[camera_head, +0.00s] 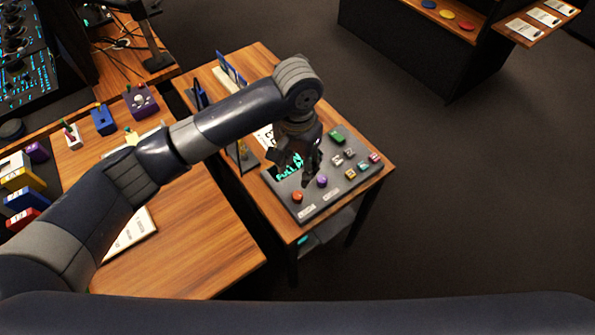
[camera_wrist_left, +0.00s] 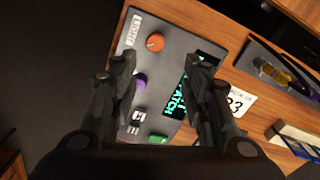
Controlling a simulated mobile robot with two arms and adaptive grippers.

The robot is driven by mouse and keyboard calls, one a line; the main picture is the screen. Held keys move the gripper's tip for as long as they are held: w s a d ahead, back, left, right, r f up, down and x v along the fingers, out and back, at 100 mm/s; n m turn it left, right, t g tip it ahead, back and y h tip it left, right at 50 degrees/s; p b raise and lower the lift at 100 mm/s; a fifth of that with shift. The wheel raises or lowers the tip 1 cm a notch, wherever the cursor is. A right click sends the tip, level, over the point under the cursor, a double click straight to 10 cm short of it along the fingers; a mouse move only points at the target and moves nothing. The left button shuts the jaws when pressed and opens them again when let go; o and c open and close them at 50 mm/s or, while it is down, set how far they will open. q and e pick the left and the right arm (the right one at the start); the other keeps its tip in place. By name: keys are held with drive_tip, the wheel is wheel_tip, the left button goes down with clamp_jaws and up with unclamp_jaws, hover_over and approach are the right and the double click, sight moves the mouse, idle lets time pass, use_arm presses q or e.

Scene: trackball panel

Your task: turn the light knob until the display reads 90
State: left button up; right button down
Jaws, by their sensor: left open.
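The light knob is the orange knob (camera_head: 298,196) at the near left corner of the dark grey panel (camera_head: 325,204). In the left wrist view the orange knob (camera_wrist_left: 155,42) sits beside a label reading LIGHT (camera_wrist_left: 133,30). The display (camera_head: 288,164) is black with cyan letters; in the wrist view the display (camera_wrist_left: 178,100) is partly covered by a finger, and I cannot read a number. My left gripper (camera_head: 308,178) is open and empty over the panel, near the purple knob (camera_head: 322,181). The orange knob lies beyond its fingertips (camera_wrist_left: 162,62), apparently untouched.
Blue upright pieces (camera_head: 230,69) stand at the table's back. Another wooden table (camera_head: 190,262) on the left holds coloured boxes.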

sight(297, 195)
use_arm(q)
drive_tip(key=s+f, duration=0.2)
drive_tip(key=f, duration=0.1)
wheel_tip(297, 195, down, 3)
drive_tip(key=shift+f, duration=0.1)
drive_tip(key=shift+w+f+p, duration=0.2)
drive_tip(key=shift+f+p, duration=0.1)
drive_tip(key=shift+f, duration=0.5)
wheel_tip(297, 195, down, 2)
drive_tip(key=shift+f, duration=0.1)
drive_tip(key=c, duration=0.7)
clamp_jaws()
use_arm(e)
drive_tip(key=s, duration=0.6)
drive_tip(key=shift+s+d+r+g, duration=0.2)
drive_tip(key=shift+r+g, duration=0.1)
drive_tip(key=shift+g, duration=0.1)
